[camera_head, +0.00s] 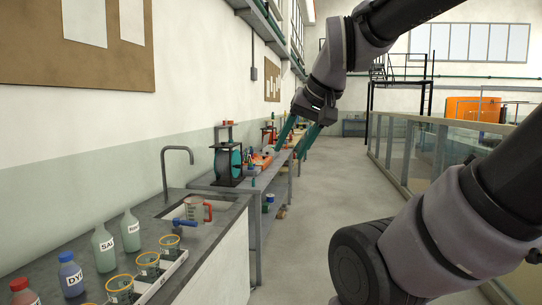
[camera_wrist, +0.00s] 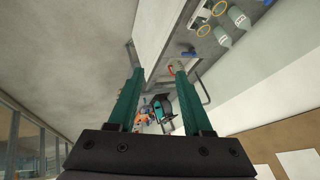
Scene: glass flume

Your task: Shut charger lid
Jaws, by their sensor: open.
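No charger or lid can be made out for certain in either view. My gripper (camera_head: 289,150) hangs in the air at the upper middle of the head view, its two teal fingers apart and empty. In the wrist view my gripper (camera_wrist: 156,72) is also open, with nothing between the fingertips. Beyond the fingers, a long workbench (camera_head: 204,181) along the left wall holds small items. Among them are a black and teal device (camera_head: 236,164) and an orange object (camera_head: 262,160), which also shows small in the wrist view (camera_wrist: 145,112). Whether either is the charger I cannot tell.
A railed glass flume (camera_head: 440,150) runs along the right. The grey floor aisle (camera_head: 310,215) between them is clear.

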